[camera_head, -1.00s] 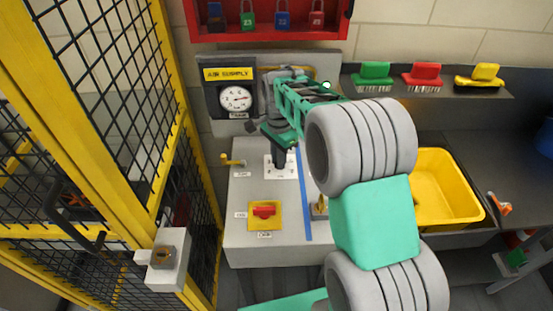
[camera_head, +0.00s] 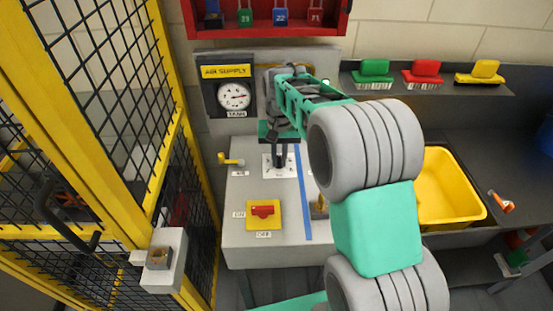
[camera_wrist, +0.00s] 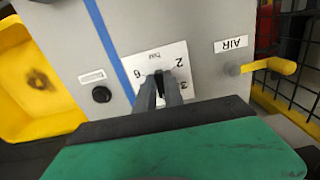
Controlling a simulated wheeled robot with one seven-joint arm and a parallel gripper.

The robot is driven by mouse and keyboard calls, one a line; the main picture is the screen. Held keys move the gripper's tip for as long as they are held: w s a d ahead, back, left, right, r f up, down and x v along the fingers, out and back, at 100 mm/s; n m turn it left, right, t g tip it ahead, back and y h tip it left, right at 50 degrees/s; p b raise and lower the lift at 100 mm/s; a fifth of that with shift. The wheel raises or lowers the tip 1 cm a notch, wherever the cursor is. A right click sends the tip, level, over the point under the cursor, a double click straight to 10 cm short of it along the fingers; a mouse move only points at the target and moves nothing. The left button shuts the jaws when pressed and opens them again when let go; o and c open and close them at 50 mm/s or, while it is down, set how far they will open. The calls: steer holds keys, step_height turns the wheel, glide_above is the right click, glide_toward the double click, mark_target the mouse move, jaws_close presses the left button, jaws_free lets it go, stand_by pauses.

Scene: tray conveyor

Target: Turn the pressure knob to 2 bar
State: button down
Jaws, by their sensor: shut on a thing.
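The pressure knob (camera_wrist: 159,76) is small and black, on a white dial plate (camera_wrist: 138,62) with printed numbers; 2, 3 and 6 show in the wrist view. My gripper (camera_wrist: 160,88) is shut on the knob, one grey finger on each side. The fingers hide part of the dial, and I cannot tell exactly which number the knob points to. In the head view my gripper (camera_head: 281,168) reaches down onto the dial plate (camera_head: 270,173) on the grey cabinet top. The round tank gauge (camera_head: 234,96) stands behind it, under the AIR SUPPLY sign.
A yellow lever (camera_head: 231,160) marked AIR stands left of the dial. A red switch on a yellow plate (camera_head: 263,214) is in front. A blue strip (camera_head: 303,190) runs to the right. A yellow bin (camera_head: 440,190) is further right, and yellow mesh fencing (camera_head: 110,110) at left.

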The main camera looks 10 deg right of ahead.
steer(key=n, duration=0.7)
steer(key=shift+w+d+r+b, duration=0.15)
steer(key=shift+w+d+b, duration=0.1)
steer(key=shift+b, duration=0.1)
steer(key=n, duration=0.6)
steer(key=shift+w+d+r+n, duration=0.1)
steer(key=shift+d+n, duration=0.05)
steer(key=shift+n, duration=0.15)
steer(key=n, duration=0.5)
steer(key=shift+w, duration=0.15)
steer(key=n, duration=0.5)
steer(key=shift+w+n+b, duration=0.2)
steer(key=shift+n+b, duration=0.1)
steer(key=c, duration=1.6)
jaws_free()
steer(key=shift+c, duration=0.2)
steer(key=shift+o, duration=1)
steer(key=shift+s, duration=0.1)
